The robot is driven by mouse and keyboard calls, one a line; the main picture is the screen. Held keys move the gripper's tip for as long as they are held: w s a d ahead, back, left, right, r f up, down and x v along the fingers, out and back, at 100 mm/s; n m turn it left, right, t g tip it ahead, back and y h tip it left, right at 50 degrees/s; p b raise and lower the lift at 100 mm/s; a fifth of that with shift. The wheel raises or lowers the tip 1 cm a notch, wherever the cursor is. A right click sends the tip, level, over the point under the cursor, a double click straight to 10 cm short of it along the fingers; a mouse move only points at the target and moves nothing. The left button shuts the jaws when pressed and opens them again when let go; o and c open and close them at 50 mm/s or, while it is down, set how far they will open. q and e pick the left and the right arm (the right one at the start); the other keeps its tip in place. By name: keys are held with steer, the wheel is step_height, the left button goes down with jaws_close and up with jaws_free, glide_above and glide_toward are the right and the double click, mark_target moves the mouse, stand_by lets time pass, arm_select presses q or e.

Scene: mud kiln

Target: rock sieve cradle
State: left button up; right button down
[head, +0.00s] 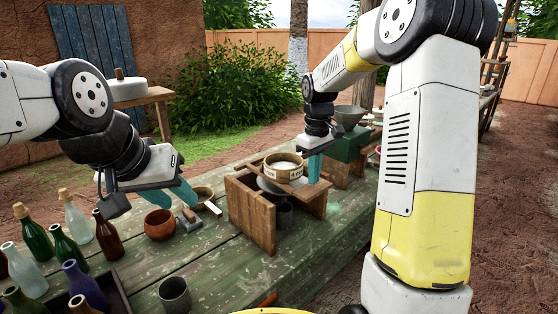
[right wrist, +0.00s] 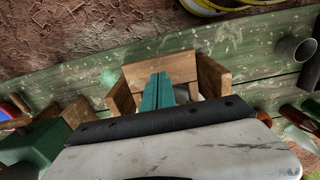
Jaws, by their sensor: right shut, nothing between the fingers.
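A round wooden sieve (head: 284,166) with pale material inside sits on top of a wooden cradle (head: 256,217) on the green table. A grey bowl shape shows below the sieve, inside the cradle. My right gripper (head: 314,168) points down at the sieve's right side, its teal fingers together and empty. I cannot tell whether they touch the sieve. In the right wrist view the shut fingers (right wrist: 157,92) overlap the cradle (right wrist: 212,75), and the sieve is hidden. My left gripper (head: 182,196) is above the table left of the cradle, its teal fingers apart and empty.
An orange-brown pot (head: 160,224), a small brush-like block (head: 188,219) and a grey cup (head: 175,295) stand left of the cradle. Several bottles (head: 77,222) crowd the left. A green box (head: 347,143) stands behind. The table's front middle is fairly clear.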

stand_by(0.3)
steer(key=shift+r, duration=2.5)
steer(key=s+a+r+m+t+y, duration=0.1)
steer(key=s+r+m+t, duration=0.2)
steer(key=s, duration=0.9)
steer(key=s+a+r+m+t+y, duration=0.1)
steer(key=s+r+m+t, duration=0.1)
steer(key=s, duration=1)
steer(key=shift+s+r+m+t, duration=0.15)
steer(key=shift+r+m+t, duration=0.35)
steer(key=shift+m, duration=0.5)
steer(key=shift+a+f, duration=0.1)
